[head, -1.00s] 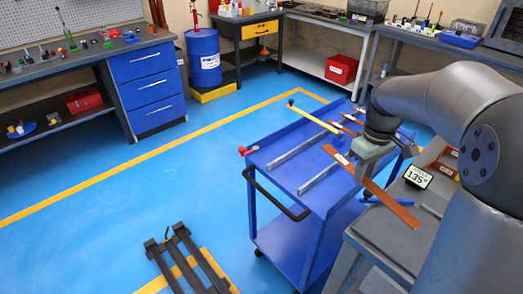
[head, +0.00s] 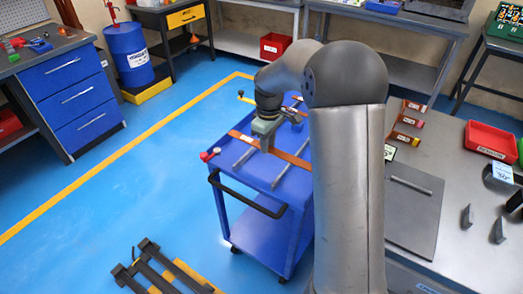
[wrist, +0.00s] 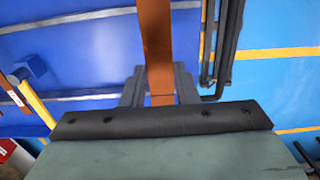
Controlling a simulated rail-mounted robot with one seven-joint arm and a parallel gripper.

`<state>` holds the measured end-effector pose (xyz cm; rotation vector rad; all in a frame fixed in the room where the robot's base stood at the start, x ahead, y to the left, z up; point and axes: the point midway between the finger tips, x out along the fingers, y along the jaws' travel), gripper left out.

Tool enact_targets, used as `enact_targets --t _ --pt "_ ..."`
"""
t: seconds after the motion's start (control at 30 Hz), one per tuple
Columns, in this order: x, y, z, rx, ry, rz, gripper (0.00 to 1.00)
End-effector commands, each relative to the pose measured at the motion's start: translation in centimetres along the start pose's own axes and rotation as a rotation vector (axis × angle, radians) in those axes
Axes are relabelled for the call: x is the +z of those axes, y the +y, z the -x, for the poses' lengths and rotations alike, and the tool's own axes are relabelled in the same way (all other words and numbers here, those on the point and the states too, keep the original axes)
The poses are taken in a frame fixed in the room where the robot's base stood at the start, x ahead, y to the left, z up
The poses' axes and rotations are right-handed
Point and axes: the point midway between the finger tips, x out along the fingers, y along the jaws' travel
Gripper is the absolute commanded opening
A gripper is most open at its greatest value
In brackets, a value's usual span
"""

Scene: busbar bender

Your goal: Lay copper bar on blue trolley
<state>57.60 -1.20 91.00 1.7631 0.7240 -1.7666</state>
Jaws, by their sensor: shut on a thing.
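The copper bar (head: 297,160) is a long flat orange-brown strip with a white label, held across above the top of the blue trolley (head: 268,182). My gripper (head: 266,143) is shut on the bar near its middle. In the wrist view the bar (wrist: 155,40) runs up from between the dark fingers (wrist: 160,90). Blue trolley top with grey strips shows beneath it in that view. The gap between bar and trolley top is hard to judge. My arm hides the trolley's right part.
Two grey strips (head: 245,157) lie along the trolley top. A yellow-handled tool (head: 246,98) and a red-ended item (head: 209,155) are at its edges. A grey workbench (head: 455,225) with a red bin (head: 490,141) stands right. A dark pallet-like frame (head: 160,268) is on the floor.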

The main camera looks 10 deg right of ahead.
Motion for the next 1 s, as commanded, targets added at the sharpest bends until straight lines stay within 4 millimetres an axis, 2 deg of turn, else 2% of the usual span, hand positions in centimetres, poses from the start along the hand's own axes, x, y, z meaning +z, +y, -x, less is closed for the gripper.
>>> enact_targets --t 0.1,0.2,0.43,0.6,1.0 --pt "-1.5 0.6 -1.8 0.000 0.000 0.002 0.00" --pt "-2.2 0.9 -2.7 0.001 0.001 0.001 0.00" --pt "-3.1 1.3 -4.0 0.001 0.001 0.001 0.00" --pt "-3.0 1.2 -6.4 0.000 -0.001 0.000 0.00" --pt "-3.0 1.3 -7.2 0.002 0.002 0.000 0.00"
